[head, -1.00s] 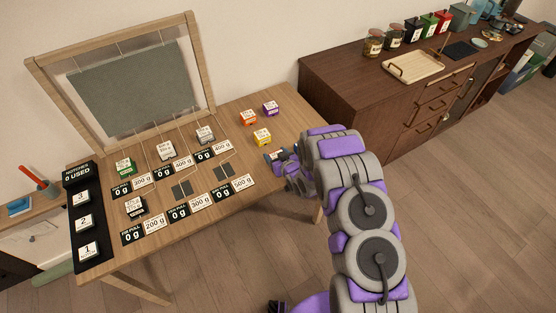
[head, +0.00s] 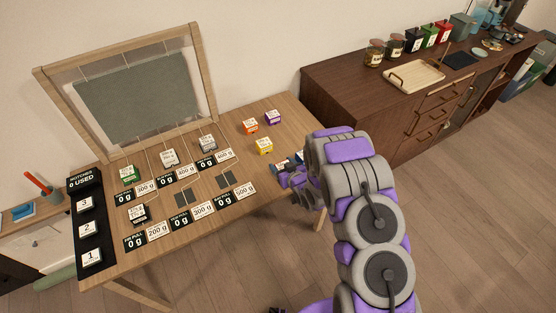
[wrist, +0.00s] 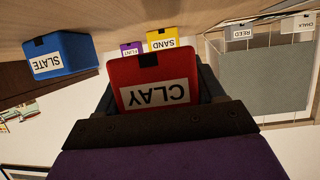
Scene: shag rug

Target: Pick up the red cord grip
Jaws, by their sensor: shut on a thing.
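The red cord grip (wrist: 158,80) is a red block with a white label reading CLAY, shown upside down in the wrist view. My gripper (wrist: 160,108) is shut on it, with the dark jaws around its lower part. In the head view, my gripper (head: 292,172) is at the table's right front edge, and the red grip is hidden there by my gripper and arm. I cannot tell whether the red grip still touches the table.
A blue SLATE block (wrist: 60,54) is close by. Yellow (head: 265,146), orange (head: 250,125) and purple (head: 273,117) blocks stand on the wooden table (head: 225,148). A framed grey panel (head: 135,98) with cords stands at the back left. A dark cabinet (head: 385,105) is at right.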

